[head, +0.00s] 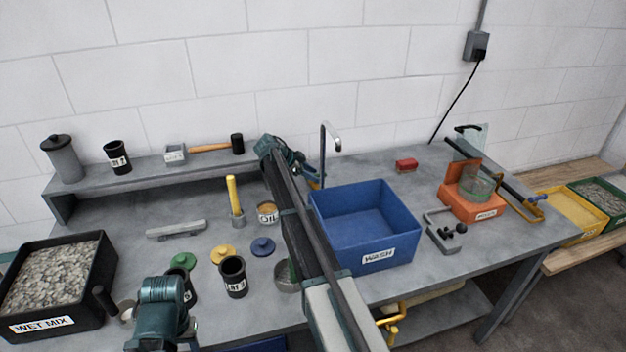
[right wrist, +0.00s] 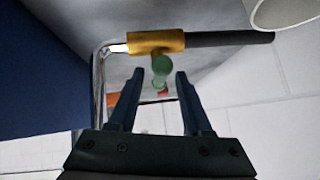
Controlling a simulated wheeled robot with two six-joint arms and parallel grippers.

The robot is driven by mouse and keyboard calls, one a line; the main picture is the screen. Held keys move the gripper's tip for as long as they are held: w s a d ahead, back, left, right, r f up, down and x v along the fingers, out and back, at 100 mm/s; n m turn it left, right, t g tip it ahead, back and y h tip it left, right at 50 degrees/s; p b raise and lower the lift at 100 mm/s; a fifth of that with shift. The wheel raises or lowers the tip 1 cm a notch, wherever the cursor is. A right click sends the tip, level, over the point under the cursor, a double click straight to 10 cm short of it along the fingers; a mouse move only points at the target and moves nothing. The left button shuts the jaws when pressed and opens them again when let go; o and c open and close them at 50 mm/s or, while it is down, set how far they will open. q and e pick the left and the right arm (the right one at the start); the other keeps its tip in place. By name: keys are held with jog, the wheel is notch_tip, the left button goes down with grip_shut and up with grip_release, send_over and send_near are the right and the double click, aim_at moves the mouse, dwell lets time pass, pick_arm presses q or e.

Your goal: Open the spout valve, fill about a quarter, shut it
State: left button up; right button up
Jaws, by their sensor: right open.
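The chrome spout (head: 326,140) rises behind the blue WASH bin (head: 345,255) and hooks over at its top. In the right wrist view the spout pipe (right wrist: 98,90) joins a brass valve body (right wrist: 150,40) with a green round knob (right wrist: 161,66). My right gripper (right wrist: 160,75) is open, with one finger on each side of the knob in this view; I cannot tell whether either touches it. In the head view my right gripper (head: 300,170) is beside the spout's lower part, and the valve is mostly hidden.
A wet mix tray (head: 98,255) stands at left. An orange scale (head: 473,203) with a glass vessel stands at right. A shelf (head: 140,180) runs along the wall.

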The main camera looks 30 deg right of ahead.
jog(key=shift+d, duration=0.1)
grip_shut()
jog(key=shift+s+n, duration=0.15)
jog(key=shift+n, duration=0.15)
jog(key=shift+s+n+t, duration=0.15)
jog(key=shift+n+t, duration=1.05)
jog(key=shift+d+n+t+y, duration=0.1)
jog(key=shift+n+t+y, duration=0.4)
jog(key=shift+n+t, duration=0.7)
jog(key=shift+n, duration=0.3)
grip_release()
